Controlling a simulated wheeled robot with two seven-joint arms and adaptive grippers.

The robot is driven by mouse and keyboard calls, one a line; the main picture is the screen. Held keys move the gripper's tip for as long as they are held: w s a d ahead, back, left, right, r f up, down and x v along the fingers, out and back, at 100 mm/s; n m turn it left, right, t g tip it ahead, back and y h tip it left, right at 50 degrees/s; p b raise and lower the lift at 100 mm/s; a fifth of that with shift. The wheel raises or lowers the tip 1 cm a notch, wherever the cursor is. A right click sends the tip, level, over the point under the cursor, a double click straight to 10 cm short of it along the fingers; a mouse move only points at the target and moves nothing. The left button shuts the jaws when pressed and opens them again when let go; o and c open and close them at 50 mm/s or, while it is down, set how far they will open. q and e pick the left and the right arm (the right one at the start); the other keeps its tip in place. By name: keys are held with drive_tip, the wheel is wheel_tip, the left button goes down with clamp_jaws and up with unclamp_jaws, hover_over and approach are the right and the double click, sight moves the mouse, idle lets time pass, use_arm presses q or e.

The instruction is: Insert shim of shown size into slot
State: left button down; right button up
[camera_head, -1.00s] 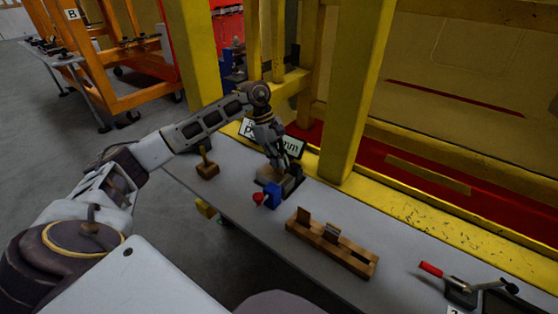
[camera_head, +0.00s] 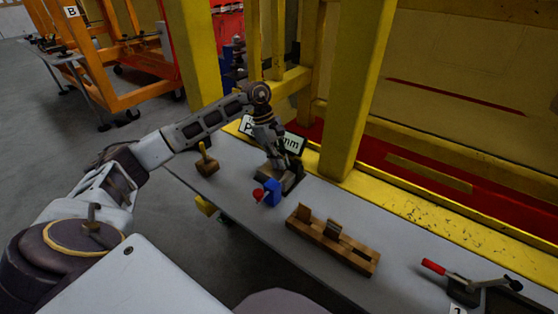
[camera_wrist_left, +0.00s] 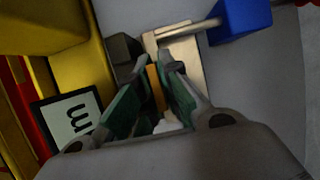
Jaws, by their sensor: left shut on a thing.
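My left gripper (camera_head: 281,166) is over the fixture (camera_head: 292,179) beside the blue block (camera_head: 271,192). In the left wrist view the gripper (camera_wrist_left: 158,80) is shut on a thin orange-brown shim (camera_wrist_left: 154,88), held between its green pads. Below the shim is a pale part of the fixture (camera_wrist_left: 188,58); I cannot tell whether the shim is in a slot. The blue block also shows in the left wrist view (camera_wrist_left: 240,18). A sign ending in "mm" (camera_head: 294,143) is partly hidden behind the gripper, so its number is unreadable. My right gripper is not in view.
A wooden rack (camera_head: 355,258) with upright pieces stands on the grey table (camera_head: 235,213). A wooden piece with a handle (camera_head: 207,163) is at left. A red-handled clamp (camera_head: 434,267) is at right. A yellow post (camera_head: 357,100) rises close behind the gripper.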

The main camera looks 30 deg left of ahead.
use_arm(q)
drive_tip(key=shift+f, duration=0.2)
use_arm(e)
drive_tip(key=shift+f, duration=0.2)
use_arm(q)
drive_tip(key=shift+r, duration=0.3)
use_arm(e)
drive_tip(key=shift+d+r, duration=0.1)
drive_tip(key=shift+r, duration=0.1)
use_arm(q)
drive_tip(key=shift+r, duration=0.35)
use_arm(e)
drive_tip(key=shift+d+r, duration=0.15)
use_arm(q)
drive_tip(key=shift+r+p, duration=0.45)
drive_tip(key=shift+r, duration=0.05)
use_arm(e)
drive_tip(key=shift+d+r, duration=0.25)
use_arm(q)
drive_tip(key=shift+r, duration=0.5)
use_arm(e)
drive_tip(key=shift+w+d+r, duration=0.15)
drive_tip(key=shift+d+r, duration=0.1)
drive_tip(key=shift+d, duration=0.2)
